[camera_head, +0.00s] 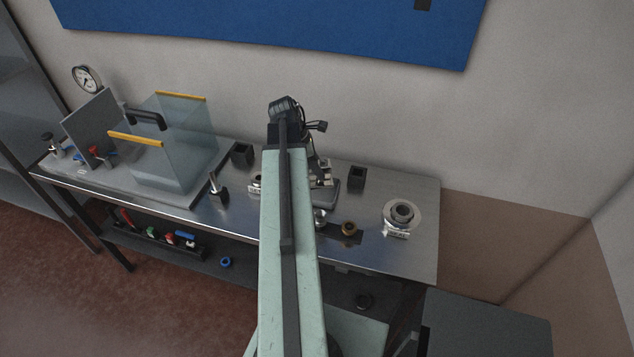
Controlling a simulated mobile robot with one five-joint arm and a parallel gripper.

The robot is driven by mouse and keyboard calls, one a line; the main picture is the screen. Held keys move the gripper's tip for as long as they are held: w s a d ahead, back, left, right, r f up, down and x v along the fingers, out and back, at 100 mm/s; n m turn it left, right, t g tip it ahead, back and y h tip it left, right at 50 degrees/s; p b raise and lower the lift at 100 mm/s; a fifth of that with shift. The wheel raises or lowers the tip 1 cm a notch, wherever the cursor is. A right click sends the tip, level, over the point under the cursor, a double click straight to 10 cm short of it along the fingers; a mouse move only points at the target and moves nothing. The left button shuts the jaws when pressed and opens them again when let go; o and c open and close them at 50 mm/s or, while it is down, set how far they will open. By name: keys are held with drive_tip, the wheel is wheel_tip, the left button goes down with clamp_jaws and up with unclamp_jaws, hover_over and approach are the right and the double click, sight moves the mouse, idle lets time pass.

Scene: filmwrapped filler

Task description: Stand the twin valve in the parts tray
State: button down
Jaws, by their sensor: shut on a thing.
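My gripper (321,178) is low over the middle of the steel bench, just right of my arm, and partly hidden by it. It is shut on a small pale metallic part (325,183), too small and covered to identify surely as the twin valve. A dark grey tray-like plate (327,197) lies right below the gripper, perhaps the parts tray. I cannot tell whether the held part touches it. My arm hides part of the bench around it.
On the bench are two black square holders (357,177) (242,153), a brass ring (349,229), a flanged round part (402,213), an upright metal fitting (216,188) and a clear box (175,140) with yellow edges. A black rack (150,238) with coloured handles is on the lower shelf.

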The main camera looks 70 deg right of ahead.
wheel_tip(320, 180, down, 4)
drive_tip(key=b, duration=0.4)
drive_tip(key=shift+r, duration=0.25)
drive_tip(key=shift+f, duration=0.15)
drive_tip(key=c, duration=0.8)
unclamp_jaws()
drive_tip(key=shift+c, duration=0.2)
drive_tip(key=shift+r+p, duration=0.5)
drive_tip(key=shift+p, duration=0.05)
drive_tip(key=p+v, duration=1)
drive_tip(key=v, duration=0.1)
drive_tip(key=shift+w+r+p, duration=0.15)
drive_tip(key=shift+r+p, duration=0.15)
drive_tip(key=shift+p, duration=0.05)
drive_tip(key=shift+f, duration=0.15)
